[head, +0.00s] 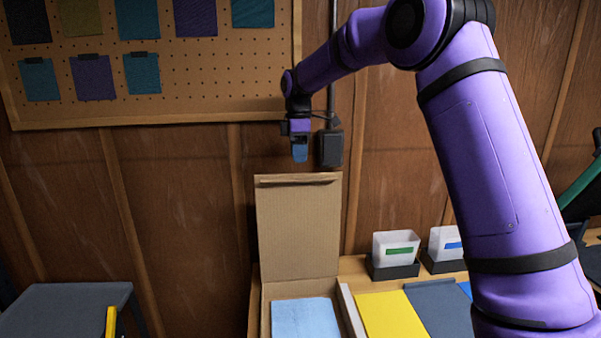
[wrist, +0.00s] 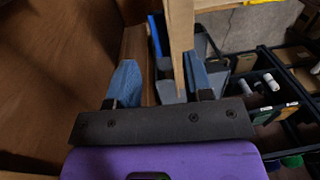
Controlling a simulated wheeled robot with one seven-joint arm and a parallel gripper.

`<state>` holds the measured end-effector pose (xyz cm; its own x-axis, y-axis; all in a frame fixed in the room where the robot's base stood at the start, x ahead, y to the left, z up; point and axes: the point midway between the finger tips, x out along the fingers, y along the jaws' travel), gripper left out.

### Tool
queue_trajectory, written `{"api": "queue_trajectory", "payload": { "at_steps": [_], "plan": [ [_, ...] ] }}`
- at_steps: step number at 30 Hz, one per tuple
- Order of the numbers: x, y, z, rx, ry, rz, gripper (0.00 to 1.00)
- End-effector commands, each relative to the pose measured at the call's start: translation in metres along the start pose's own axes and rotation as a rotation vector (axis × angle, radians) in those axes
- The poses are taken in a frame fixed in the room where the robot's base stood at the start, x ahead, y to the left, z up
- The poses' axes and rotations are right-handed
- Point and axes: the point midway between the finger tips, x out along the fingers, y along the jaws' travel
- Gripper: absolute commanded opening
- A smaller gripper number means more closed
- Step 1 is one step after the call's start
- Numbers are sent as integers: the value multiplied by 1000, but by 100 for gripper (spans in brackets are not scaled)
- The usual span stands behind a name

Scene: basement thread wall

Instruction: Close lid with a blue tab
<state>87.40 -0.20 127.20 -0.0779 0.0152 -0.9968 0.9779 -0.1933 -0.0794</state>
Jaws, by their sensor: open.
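A cardboard box (head: 345,310) stands on the table in the lower middle of the head view. Its lid (head: 298,230) is open and stands about upright at the back, with a folded flap along its top edge. I see no blue tab on the lid face in view. My gripper (head: 300,160) hangs just above the lid's top edge, pointing down. In the wrist view my gripper (wrist: 160,75) has its two blue fingers spread, with nothing clamped. A tan strip (wrist: 181,40), perhaps the lid edge-on, shows between them near the right finger; contact cannot be told.
A light blue sheet (head: 305,318) lies in the box. Right of it are a yellow sheet (head: 390,315) and two white bins (head: 396,246) (head: 446,243) with green and blue labels. A wooden wall with a pegboard (head: 190,70) rises behind. A dark pipe box (head: 330,148) sits close beside my gripper.

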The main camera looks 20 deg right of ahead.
Motion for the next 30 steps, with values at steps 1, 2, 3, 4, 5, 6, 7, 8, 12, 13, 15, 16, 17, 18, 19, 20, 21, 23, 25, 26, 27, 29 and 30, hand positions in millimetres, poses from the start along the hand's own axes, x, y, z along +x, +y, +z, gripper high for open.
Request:
{"api": "queue_trajectory", "payload": {
  "at_steps": [1, 2, 3, 4, 5, 6, 7, 8, 12, 13, 15, 16, 17, 18, 19, 20, 21, 23, 25, 26, 27, 29, 30],
  "plan": [
    [10, 0, 0, 0, -1, -2, 46],
    [15, 0, 0, 0, -1, -3, 46],
    [22, 0, 0, 0, -1, -2, 46],
    [26, 0, 0, 1, -1, -2, 46],
    [30, 0, 0, 1, -1, -2, 46],
    [36, 0, 0, 1, -1, -2, 46],
    [39, 0, 0, 1, -1, -2, 46],
    [42, 0, 0, 1, -1, -1, 46],
    [52, 0, 0, 1, 0, 0, 46],
    [53, 0, 0, 1, 0, 0, 46],
    [55, 0, 0, 1, 0, 1, 46],
    [55, 0, 0, 1, 0, 1, 46],
    [56, 0, 0, 1, 0, 1, 46],
    [56, 0, 0, 1, 0, 1, 46],
    [56, 0, 0, 1, 0, 1, 46],
    [56, 0, 0, 1, 0, 1, 46],
    [56, 0, 0, 1, 0, 1, 46],
    [55, 0, 0, 1, 0, 1, 44],
    [55, 0, 0, 1, 0, 1, 28],
    [55, 0, 0, 1, 0, 1, 21],
    [55, 0, 0, 1, 0, 1, 12],
    [55, 0, 0, 1, 0, 1, 0],
    [55, 0, 0, 1, 0, 1, 0]
  ]
}}
